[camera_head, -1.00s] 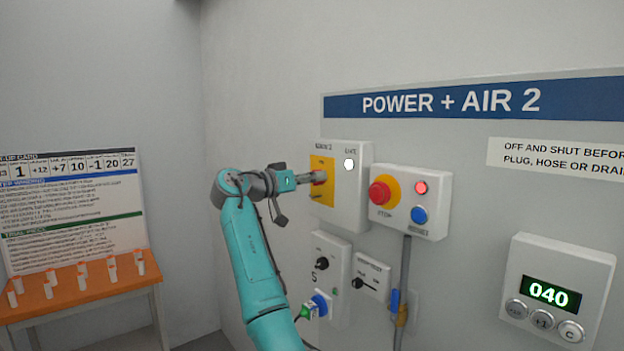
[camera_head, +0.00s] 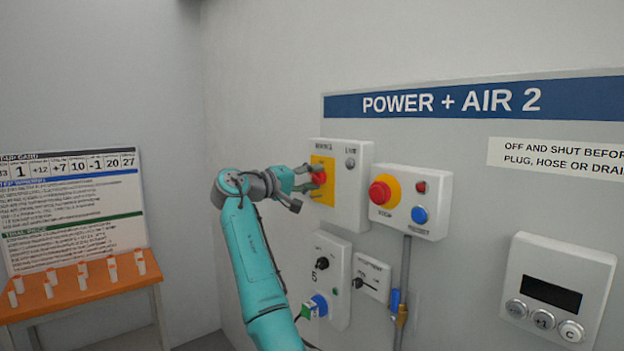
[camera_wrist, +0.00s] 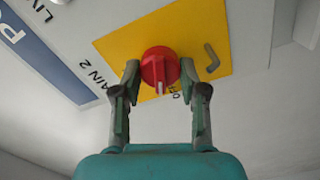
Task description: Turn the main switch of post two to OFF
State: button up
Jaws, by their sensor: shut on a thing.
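The main switch of post two is a red rotary knob (camera_head: 319,178) on a yellow plate (camera_head: 323,195), on a white box under the POWER + AIR 2 sign. My gripper (camera_head: 310,180) is at the knob, its fingers one above the other. In the wrist view, the fingers (camera_wrist: 160,80) close on both sides of the red knob (camera_wrist: 158,62). The knob's white pointer mark faces a partly hidden label on the yellow plate. The LIVE lamp (camera_head: 350,163) on the box is dark.
Right of the switch box is a box with a red stop button (camera_head: 380,192) and blue button (camera_head: 420,215). Below are a black-knob panel (camera_head: 330,285) and a grey conduit (camera_head: 405,265). A counter (camera_head: 558,290) has a blank display. An orange table (camera_head: 85,295) stands left.

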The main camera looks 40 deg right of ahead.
jog(key=shift+n, duration=1.5)
jog(key=o, duration=1.1)
jog(key=shift+f, duration=0.1)
jog(key=shift+o, duration=0.2)
